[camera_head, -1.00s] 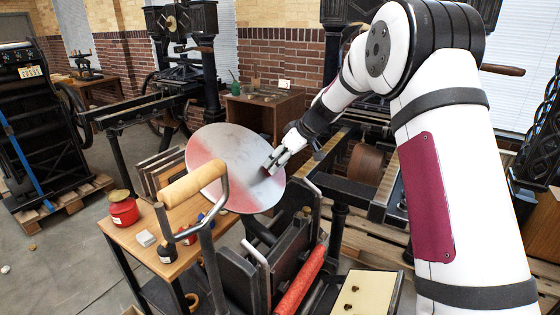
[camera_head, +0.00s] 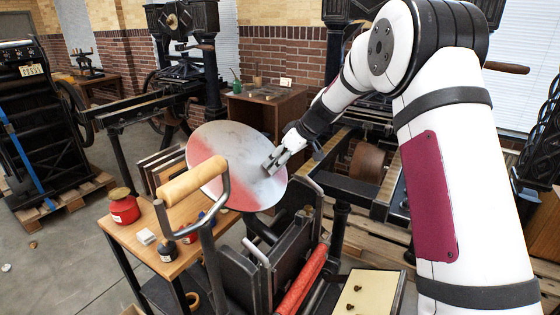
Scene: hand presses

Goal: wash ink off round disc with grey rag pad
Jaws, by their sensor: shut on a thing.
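The round disc (camera_head: 232,150) stands tilted on the hand press at the middle of the view. Its face is pale grey, with red ink along the left side and a red patch near the lower edge. My gripper (camera_head: 274,164) is at the disc's right part, shut on a small dark grey thing, probably the rag pad, mostly hidden by the fingers. The pad appears to be against the disc's face; exact contact is too small to tell.
A wooden handle (camera_head: 193,181) on a metal arm stands in front of the disc's lower left. A red roller (camera_head: 302,281) lies below. A small table (camera_head: 178,215) at left holds a red can (camera_head: 124,207) and a dark bottle (camera_head: 168,250).

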